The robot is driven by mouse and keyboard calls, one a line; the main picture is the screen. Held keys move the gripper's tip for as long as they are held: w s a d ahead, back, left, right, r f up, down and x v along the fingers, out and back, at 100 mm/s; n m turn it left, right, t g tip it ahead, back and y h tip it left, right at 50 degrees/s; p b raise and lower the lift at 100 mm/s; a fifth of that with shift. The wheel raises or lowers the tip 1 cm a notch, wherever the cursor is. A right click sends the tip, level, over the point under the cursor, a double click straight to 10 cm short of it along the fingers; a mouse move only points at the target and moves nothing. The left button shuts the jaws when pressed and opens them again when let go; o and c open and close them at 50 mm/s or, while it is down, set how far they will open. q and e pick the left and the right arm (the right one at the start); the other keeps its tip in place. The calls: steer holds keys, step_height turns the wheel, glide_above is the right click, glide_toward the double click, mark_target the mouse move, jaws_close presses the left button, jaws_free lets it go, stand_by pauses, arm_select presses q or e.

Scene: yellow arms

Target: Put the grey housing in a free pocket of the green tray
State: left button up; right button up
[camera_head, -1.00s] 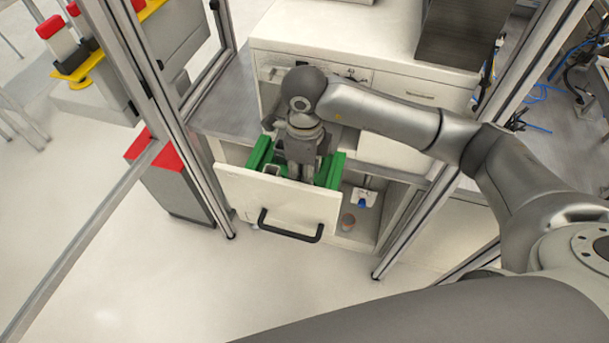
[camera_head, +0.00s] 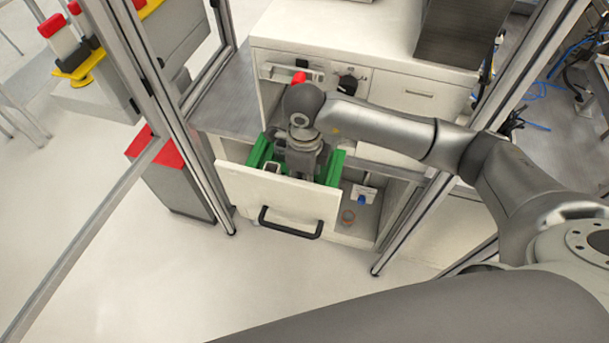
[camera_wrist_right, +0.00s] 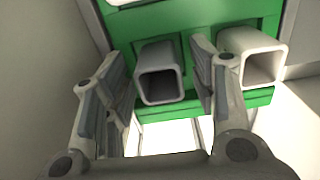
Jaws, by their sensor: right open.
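The green tray (camera_head: 330,169) sits in the open white drawer; it also shows in the right wrist view (camera_wrist_right: 205,105). My right gripper (camera_head: 303,168) points down into the drawer over the tray. In the right wrist view my right gripper (camera_wrist_right: 160,72) is open, with one finger on each side of a grey housing (camera_wrist_right: 160,88), a hollow square tube standing in the tray. A second grey housing (camera_wrist_right: 262,62) stands in the tray to its right, outside the fingers. One housing (camera_head: 272,168) shows left of the gripper in the head view. The tray's pockets are mostly hidden. My left gripper is not in view.
The drawer front (camera_head: 280,198) with its black handle (camera_head: 290,224) stands pulled out. An open lower shelf holds a small orange-rimmed cup (camera_head: 348,216) and a blue item (camera_head: 361,199). Metal frame posts stand left and right. The cabinet's face is close behind my gripper.

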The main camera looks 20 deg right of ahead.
steer(key=shift+r, duration=0.15)
steer(key=shift+w+r, duration=0.1)
steer(key=shift+r, duration=0.25)
step_height(320, 180, up, 11)
steer(key=b, duration=0.4)
steer(key=shift+r, duration=0.15)
stand_by(0.7)
